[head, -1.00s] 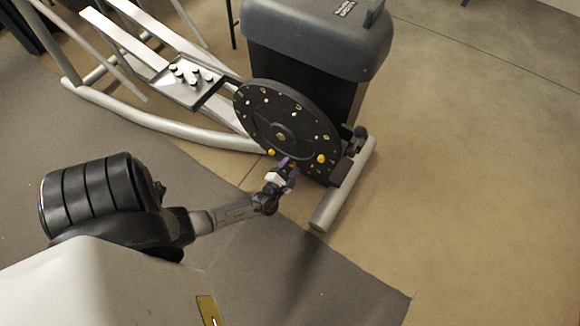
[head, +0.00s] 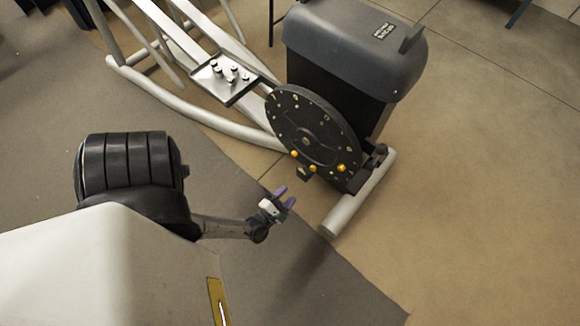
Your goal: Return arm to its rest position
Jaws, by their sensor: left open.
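My left arm comes in from the lower left. Its gripper (head: 285,197) is open and empty, with its purple fingertips apart over the mat edge. It is clear of the elliptical machine's black disc (head: 308,140), below and to the left of it. Yellow round pieces sit along the disc's lower edge, one of them at the right (head: 342,168). A small dark piece (head: 303,175) shows at the disc's bottom edge. My right gripper is not in view.
The elliptical's grey housing (head: 355,45) stands behind the disc. A tray (head: 222,82) with several small pieces rests on the frame. The light foot bar (head: 350,205) lies right of my gripper. Grey mat (head: 320,290) and open tan floor lie in front and right.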

